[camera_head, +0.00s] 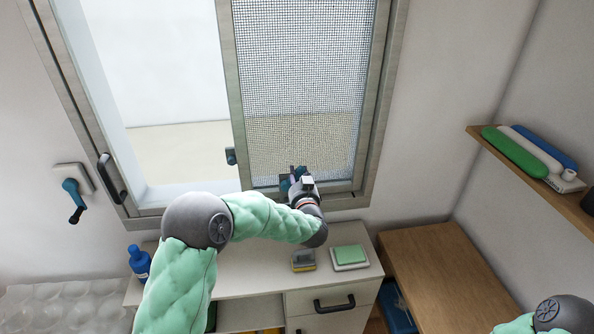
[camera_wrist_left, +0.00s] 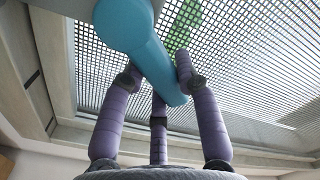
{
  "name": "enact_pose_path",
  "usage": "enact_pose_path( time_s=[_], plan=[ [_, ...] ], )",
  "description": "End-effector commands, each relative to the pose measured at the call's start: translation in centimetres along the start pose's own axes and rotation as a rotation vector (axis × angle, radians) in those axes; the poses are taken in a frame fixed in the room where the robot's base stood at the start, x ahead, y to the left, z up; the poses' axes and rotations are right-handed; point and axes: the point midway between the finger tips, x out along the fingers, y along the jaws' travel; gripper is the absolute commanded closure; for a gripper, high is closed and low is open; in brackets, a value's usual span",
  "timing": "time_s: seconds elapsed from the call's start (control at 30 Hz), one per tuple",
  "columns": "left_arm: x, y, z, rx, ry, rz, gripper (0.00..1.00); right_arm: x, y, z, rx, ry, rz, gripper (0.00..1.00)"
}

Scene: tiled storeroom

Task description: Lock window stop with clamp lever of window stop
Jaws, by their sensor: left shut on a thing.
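The clamp lever (camera_wrist_left: 125,22) of the window stop is teal, with a round hub and a straight arm, and fills the upper middle of the left wrist view. My left gripper (camera_wrist_left: 158,72) has its purple fingers around the lever's arm, shut on it. In the head view my left gripper (camera_head: 293,181) is at the bottom rail of the screened sash, and its hand and wrist hide most of the lever and the window stop. Whether the stop is clamped cannot be told. My right gripper is out of view.
The mesh sash (camera_head: 300,75) stands beside an open gap. A teal crank (camera_head: 72,190) is on the left wall. The counter (camera_head: 255,280) below holds a blue bottle (camera_head: 139,262), a sponge (camera_head: 303,261) and a green-topped block (camera_head: 349,256). A shelf (camera_head: 500,150) is at right.

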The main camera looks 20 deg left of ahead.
Motion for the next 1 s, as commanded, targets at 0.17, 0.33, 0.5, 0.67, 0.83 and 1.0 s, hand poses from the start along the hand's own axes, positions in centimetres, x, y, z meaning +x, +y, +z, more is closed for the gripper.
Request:
enact_pose_path(
  time_s=[0.17,0.33,0.5,0.67,0.83,1.0],
  plan=[
    [0.0,0.7,-0.1,0.153,-0.002,0.004,1.00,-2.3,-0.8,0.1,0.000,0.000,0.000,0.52],
    [0.0,1.6,0.2,0.315,-0.001,0.003,1.00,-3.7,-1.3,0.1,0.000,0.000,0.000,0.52],
    [0.0,2.4,0.8,0.474,-0.002,0.003,1.00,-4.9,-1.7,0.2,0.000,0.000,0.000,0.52],
    [0.0,3.1,1.3,0.613,-0.001,0.004,1.00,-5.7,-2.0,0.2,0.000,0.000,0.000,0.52],
    [-0.1,3.6,1.8,0.735,-0.001,0.003,1.00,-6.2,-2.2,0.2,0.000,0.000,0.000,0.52],
    [0.0,4.0,2.2,0.823,-0.001,0.003,1.00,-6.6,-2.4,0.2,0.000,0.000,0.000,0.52]
  ],
)
